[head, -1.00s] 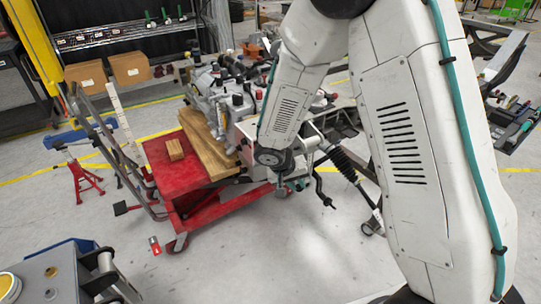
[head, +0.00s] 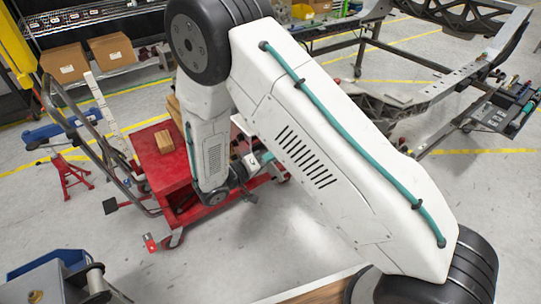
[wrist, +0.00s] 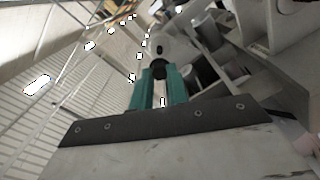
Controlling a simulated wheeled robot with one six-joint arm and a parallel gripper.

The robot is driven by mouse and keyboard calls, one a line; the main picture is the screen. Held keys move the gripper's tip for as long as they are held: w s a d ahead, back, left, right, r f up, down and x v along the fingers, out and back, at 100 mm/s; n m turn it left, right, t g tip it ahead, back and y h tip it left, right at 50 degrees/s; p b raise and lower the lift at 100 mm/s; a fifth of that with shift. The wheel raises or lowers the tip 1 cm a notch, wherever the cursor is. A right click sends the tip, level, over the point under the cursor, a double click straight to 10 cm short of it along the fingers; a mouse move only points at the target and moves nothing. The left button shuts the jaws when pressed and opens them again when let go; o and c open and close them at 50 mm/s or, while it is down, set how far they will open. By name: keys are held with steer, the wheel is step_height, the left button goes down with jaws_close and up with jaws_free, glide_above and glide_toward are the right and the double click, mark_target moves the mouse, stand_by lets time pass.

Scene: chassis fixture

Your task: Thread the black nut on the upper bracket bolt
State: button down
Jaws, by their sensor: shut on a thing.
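In the wrist view, my gripper (wrist: 158,84) has two teal fingers closed on a small dark thing at their tips, which looks like the black nut (wrist: 158,70). In the head view, part of a teal finger (head: 266,157) shows beside the red cart, at the end of my white arm; the nut is too small or hidden there. A grey and black chassis frame (head: 445,88) stands at the right, well apart from my gripper. I cannot make out the upper bracket bolt in either view.
A red cart (head: 168,171) with a small wood block (head: 164,141) stands left of my forearm. A red jack stand (head: 70,176) is farther left. Shelving with cardboard boxes (head: 63,61) is behind. A grey bench (head: 55,287) sits at the lower left. Open floor lies between cart and chassis.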

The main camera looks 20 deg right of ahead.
steer(key=shift+x, duration=2)
steer(key=shift+d, duration=0.1)
steer(key=shift+w+d, duration=0.2)
steer(key=shift+d, duration=0.4)
steer(key=shift+w+d, duration=0.1)
steer(key=shift+d, duration=0.25)
steer(key=m, duration=0.7)
steer(key=shift+d, duration=0.1)
steer(key=c, duration=1.3)
jaws_free()
